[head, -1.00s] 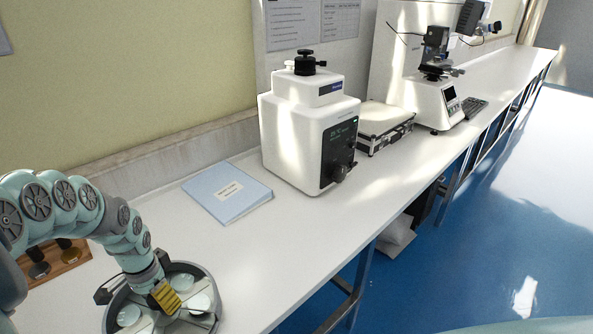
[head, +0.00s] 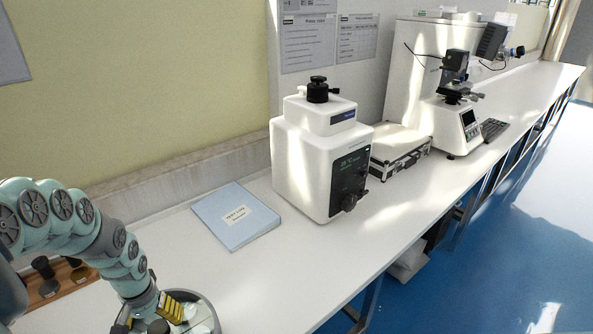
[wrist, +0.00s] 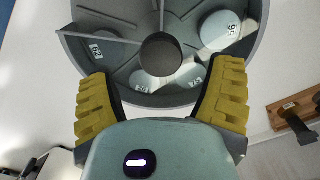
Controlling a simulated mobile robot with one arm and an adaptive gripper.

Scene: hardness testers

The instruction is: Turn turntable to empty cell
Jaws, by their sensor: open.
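The turntable is a round grey tray with raised dividers; its rim (head: 213,312) shows at the bottom left of the head view, partly cut off by the frame. In the wrist view the turntable (wrist: 262,20) fills the top, with a dark round hub (wrist: 161,54) at its middle. Pale labelled discs lie in its cells, including one marked 56 (wrist: 220,31) at the upper right and one (wrist: 100,50) at the left. My gripper (wrist: 165,85) is open, its yellow ribbed fingers apart on either side below the hub. In the head view my gripper (head: 165,312) is over the turntable.
A wooden rack (head: 62,281) with dark-handled tools stands left of the turntable. A blue folder (head: 237,216) lies behind it. A white tester (head: 320,165), a case (head: 400,152) and a second tester (head: 455,118) stand further along the bench. The bench front is clear.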

